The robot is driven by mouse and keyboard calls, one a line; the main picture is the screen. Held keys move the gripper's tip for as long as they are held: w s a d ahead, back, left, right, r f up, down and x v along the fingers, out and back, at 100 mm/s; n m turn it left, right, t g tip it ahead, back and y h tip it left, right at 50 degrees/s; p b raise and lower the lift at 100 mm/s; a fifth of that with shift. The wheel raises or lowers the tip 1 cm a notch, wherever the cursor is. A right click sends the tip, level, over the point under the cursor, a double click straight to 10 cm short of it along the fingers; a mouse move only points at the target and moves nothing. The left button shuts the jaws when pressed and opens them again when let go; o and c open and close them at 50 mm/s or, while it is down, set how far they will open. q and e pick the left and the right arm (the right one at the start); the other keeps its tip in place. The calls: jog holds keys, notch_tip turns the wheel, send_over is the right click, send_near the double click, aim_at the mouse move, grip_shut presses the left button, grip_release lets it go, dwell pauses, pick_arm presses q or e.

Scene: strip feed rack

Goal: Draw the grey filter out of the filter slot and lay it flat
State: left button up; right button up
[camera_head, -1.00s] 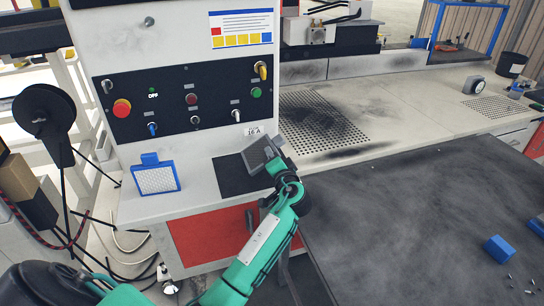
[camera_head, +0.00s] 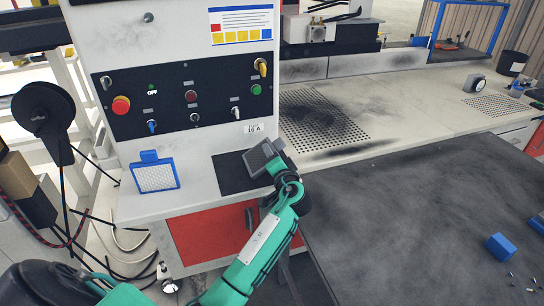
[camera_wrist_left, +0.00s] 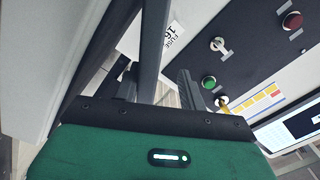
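A small grey filter (camera_head: 257,158) is held tilted above the front ledge of the white machine, over the right part of a flat black patch (camera_head: 230,175). My left gripper (camera_head: 272,165) is at its right side. In the left wrist view the filter shows edge-on as a dark grey slab (camera_wrist_left: 153,50) between the two fingers (camera_wrist_left: 155,90), which appear closed on it. I cannot clearly make out the filter slot, and whether the filter's lower edge touches the patch is unclear. My right gripper is out of view.
A blue-framed white filter (camera_head: 157,178) stands on the ledge to the left. The control panel (camera_head: 185,98) with knobs and buttons rises behind. To the right lies a dark tabletop (camera_head: 410,210), largely clear, with a blue block (camera_head: 500,247) and small loose pieces at its right.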

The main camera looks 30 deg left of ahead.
pick_arm(q)
jog(key=shift+s+d, duration=0.15)
jog(key=b+v, duration=0.2)
jog(key=v, duration=1.1)
jog(key=shift+s, duration=0.15)
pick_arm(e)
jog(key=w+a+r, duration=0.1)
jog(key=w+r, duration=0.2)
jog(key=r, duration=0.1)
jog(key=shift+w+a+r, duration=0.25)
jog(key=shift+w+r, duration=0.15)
pick_arm(q)
jog(key=shift+d, duration=0.1)
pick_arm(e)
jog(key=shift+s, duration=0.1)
